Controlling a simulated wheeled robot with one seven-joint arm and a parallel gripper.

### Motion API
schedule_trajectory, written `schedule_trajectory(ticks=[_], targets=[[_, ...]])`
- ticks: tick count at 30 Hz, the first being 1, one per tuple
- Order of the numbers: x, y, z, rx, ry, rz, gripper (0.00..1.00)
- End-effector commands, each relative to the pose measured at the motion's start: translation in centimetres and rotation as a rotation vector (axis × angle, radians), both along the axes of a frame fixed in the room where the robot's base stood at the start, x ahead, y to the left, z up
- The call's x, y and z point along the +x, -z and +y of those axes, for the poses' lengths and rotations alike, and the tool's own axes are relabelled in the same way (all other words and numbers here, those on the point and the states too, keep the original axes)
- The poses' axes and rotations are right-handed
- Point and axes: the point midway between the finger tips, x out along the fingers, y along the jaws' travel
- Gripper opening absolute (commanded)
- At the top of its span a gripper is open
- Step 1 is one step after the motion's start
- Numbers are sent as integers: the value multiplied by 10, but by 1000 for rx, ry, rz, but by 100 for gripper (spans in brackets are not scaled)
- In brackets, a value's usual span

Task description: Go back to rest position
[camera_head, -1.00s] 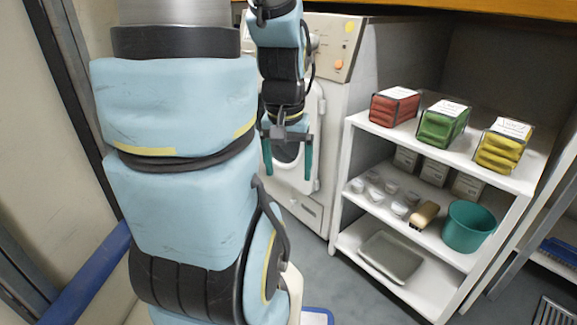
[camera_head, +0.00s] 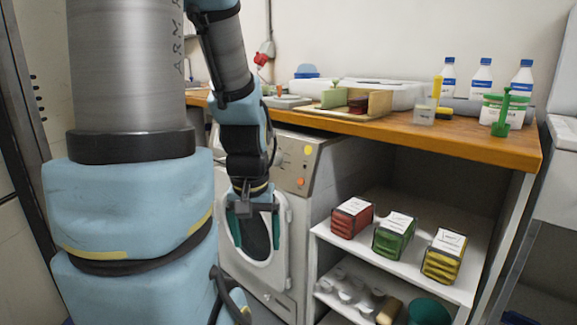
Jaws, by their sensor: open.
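My gripper (camera_head: 253,225) hangs at the end of my blue-sleeved arm, pointing down in front of the white front-loading machine (camera_head: 270,240). Its two green fingers are apart with nothing between them. The machine's round dark door shows behind the fingers. I cannot tell the exact gap between fingers and machine. A large part of my own arm fills the left of the view and hides what lies behind it.
A white shelf (camera_head: 362,253) right of the machine holds red (camera_head: 352,217), green (camera_head: 394,236) and yellow (camera_head: 442,256) bundles. Above is a wooden counter (camera_head: 450,140) with a tray (camera_head: 345,113), several blue-capped bottles (camera_head: 480,78) and a green-handled tool (camera_head: 503,112). A teal bucket (camera_head: 428,312) stands lower.

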Motion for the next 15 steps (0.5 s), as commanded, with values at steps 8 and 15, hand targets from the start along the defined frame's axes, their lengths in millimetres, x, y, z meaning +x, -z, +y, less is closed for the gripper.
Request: schedule_trajectory(ticks=[8, 15], targets=[[0, -107, 0, 0, 0, 0, 87], [0, -181, 0, 0, 0, 0, 87]])
